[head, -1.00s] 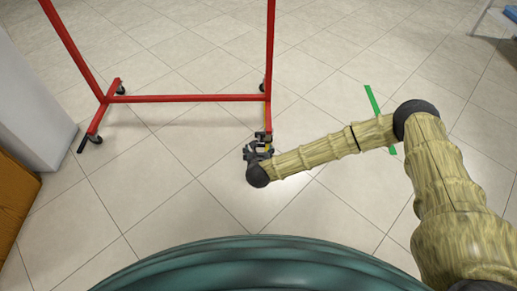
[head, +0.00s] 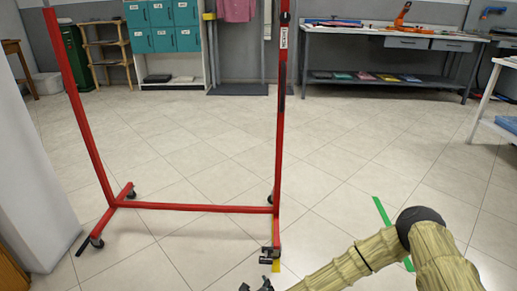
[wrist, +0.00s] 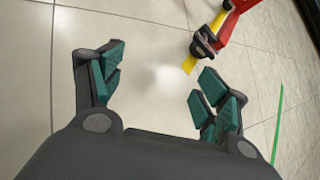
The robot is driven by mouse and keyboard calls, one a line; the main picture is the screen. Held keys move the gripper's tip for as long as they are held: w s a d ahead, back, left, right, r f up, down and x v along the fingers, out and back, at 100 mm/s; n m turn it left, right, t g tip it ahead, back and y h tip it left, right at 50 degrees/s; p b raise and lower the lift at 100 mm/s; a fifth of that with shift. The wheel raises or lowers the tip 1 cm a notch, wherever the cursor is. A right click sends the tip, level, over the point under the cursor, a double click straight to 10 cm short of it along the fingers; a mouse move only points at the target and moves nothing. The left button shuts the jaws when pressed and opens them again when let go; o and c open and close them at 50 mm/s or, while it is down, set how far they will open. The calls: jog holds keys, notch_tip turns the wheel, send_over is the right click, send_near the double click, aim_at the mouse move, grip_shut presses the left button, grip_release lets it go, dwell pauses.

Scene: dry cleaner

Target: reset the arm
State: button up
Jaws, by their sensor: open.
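My gripper (wrist: 158,92) is open and empty in the wrist view, its two teal-padded fingers spread apart over bare floor tiles. In the head view only the tip of my gripper (head: 257,286) shows at the bottom edge, just left of and below the near right foot of a red wheeled rack (head: 200,208). My arm reaches in from the lower right. In the wrist view the rack's red foot and caster (wrist: 207,40) are beyond the fingers, apart from them.
A green tape strip (head: 382,212) lies on the floor at right. A white column (head: 35,170) stands at left. Teal lockers (head: 160,25) and a grey workbench (head: 385,40) line the back wall. A white table (head: 495,100) is at far right. Mid-floor is clear.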

jog(key=s+d+f+n+g+y, duration=0.1)
jog(key=s+d+f+n+g, duration=0.15)
jog(key=s+n, duration=0.65)
jog(key=s+d+f+n+g+y, duration=0.1)
jog(key=s+n+g, duration=0.2)
jog(key=s+n, duration=0.6)
jog(key=s+d+r+n+g+h, duration=0.25)
jog(key=s+d+n, duration=0.35)
jog(key=s+d, duration=0.35)
jog(key=s+d+r+n+g+h, duration=0.1)
jog(key=s+d+r+n+g, duration=0.15)
jog(key=s+d+n, duration=0.65)
notch_tip(320, 180, up, 35)
jog(key=w+d+m+p, duration=0.1)
jog(key=d+m+p, duration=0.1)
jog(key=p, duration=3.3)
jog(key=shift+r+m, duration=0.15)
jog(key=shift+m, duration=0.45)
